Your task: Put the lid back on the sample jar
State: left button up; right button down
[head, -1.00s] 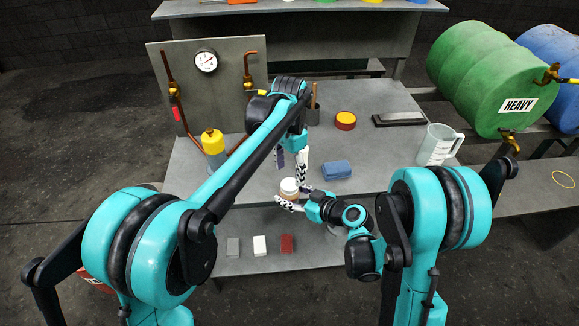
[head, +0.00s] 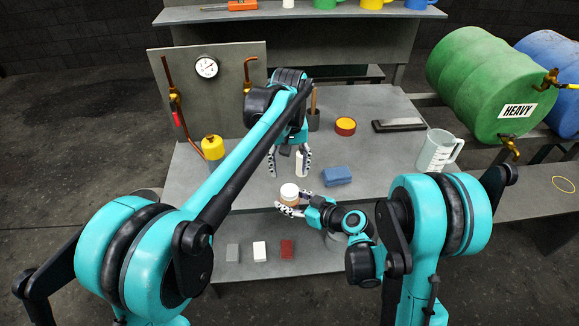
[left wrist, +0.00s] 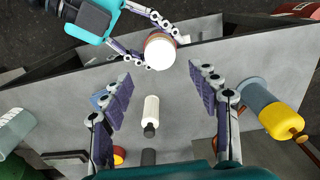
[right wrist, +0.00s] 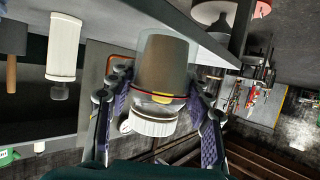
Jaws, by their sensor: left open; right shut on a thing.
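The sample jar (head: 289,198) has a brownish body and its white lid (head: 289,190) sits on its top. My right gripper (head: 290,207) is shut around the jar's body and holds it upright above the table's front edge. The right wrist view shows the jar (right wrist: 163,72) upside down, with the white lid (right wrist: 153,122) on its mouth; whether it is fully seated I cannot tell. My left gripper (head: 288,170) is open and empty, behind the jar. In the left wrist view the lid (left wrist: 160,53) lies beyond its spread fingers, apart from them.
A white bottle with a dark cap (left wrist: 151,112) stands on the table near my left fingers. A blue block (head: 337,175) lies to the right. Three small blocks lie on the front shelf (head: 305,257).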

aim_at(289, 190)
pick_arm(q)
jog(key=shift+f, duration=4)
jog(key=c, duration=1.2)
jog(key=shift+c, duration=0.2)
jog(key=o, duration=1.4)
notch_tip(289, 190, up, 12)
